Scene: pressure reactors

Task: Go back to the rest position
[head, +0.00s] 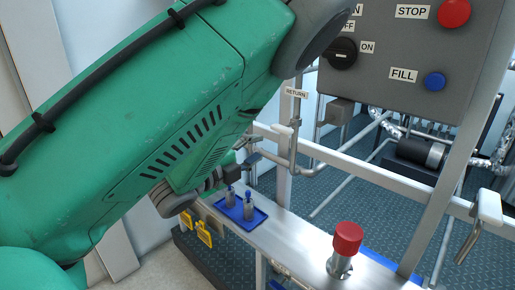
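My green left arm fills the left half of the head view and hides much of what lies behind it. Only a small part of my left gripper (246,163) shows below the arm, dark grey, above and behind the blue tray (258,221). Its fingers are mostly hidden, so I cannot tell whether it is open or shut. I see nothing held in the part that shows. My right gripper is not in view.
Small bottles (230,197) with blue tops stand on the tray, on a metal ledge (300,248). A red-capped valve (347,240) stands farther right. A grey control panel (405,50) with STOP and FILL buttons hangs above. Yellow tags (204,233) hang at the ledge's left.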

